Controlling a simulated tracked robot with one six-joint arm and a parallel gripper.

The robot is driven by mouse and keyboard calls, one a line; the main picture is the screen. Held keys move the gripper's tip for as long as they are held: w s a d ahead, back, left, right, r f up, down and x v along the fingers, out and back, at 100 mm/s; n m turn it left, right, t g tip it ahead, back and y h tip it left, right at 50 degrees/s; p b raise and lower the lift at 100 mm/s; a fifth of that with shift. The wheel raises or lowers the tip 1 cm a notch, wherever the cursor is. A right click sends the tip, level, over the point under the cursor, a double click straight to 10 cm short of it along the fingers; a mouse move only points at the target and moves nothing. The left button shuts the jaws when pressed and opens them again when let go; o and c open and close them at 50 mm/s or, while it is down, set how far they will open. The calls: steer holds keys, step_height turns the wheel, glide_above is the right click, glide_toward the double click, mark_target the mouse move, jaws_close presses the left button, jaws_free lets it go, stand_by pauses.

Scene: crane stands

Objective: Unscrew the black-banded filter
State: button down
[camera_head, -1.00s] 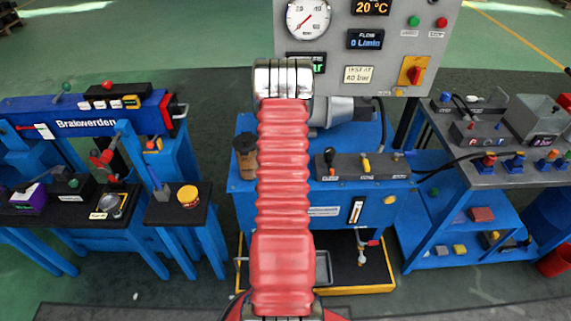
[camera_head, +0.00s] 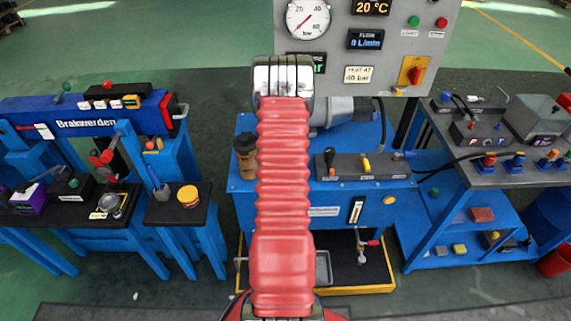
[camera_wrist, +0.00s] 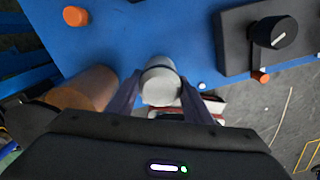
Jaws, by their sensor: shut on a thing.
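My gripper (camera_wrist: 160,88) shows in the wrist view, with its two dark fingers shut on the sides of a pale grey, rounded cylinder (camera_wrist: 161,82). This looks like a filter bowl seen end-on. In the head view my red arm covers the gripper and the held cylinder.
A brown cylinder (camera_wrist: 86,88) stands close left of my gripper in the wrist view. A dark block with a black knob (camera_wrist: 274,32) is at the upper right, and an orange cap (camera_wrist: 75,16) at the upper left. The blue test bench (camera_head: 340,195) is ahead, with tables on both sides.

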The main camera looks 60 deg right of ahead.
steer(key=shift+r, duration=1.4)
